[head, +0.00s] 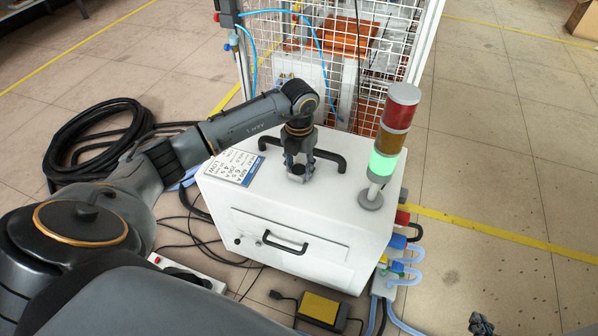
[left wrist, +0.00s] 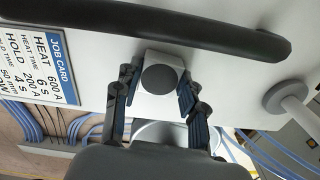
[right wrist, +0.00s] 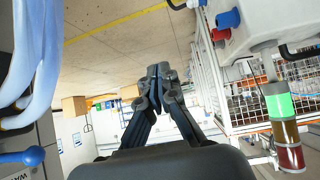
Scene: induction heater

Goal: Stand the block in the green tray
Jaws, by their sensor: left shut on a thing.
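My left gripper (head: 298,170) is above the top of the white heater cabinet, beside the black bar handle. In the left wrist view its fingers (left wrist: 158,90) close on the sides of a small pale block (left wrist: 148,58) with a dark round face. The block is mostly hidden by the fingers in the head view, and I cannot tell whether it touches the cabinet top. My right gripper (right wrist: 158,75) is shut and empty in the right wrist view; part of it shows at the lower right of the head view (head: 481,325). I see no green tray in any view.
The white cabinet (head: 330,215) carries a signal tower (head: 393,130) with its green lamp lit, a job card (head: 235,166) and a black bar handle (head: 330,158). A mesh cage (head: 400,40) stands behind. Hoses (head: 405,268) hang at the right. Floor at the right is free.

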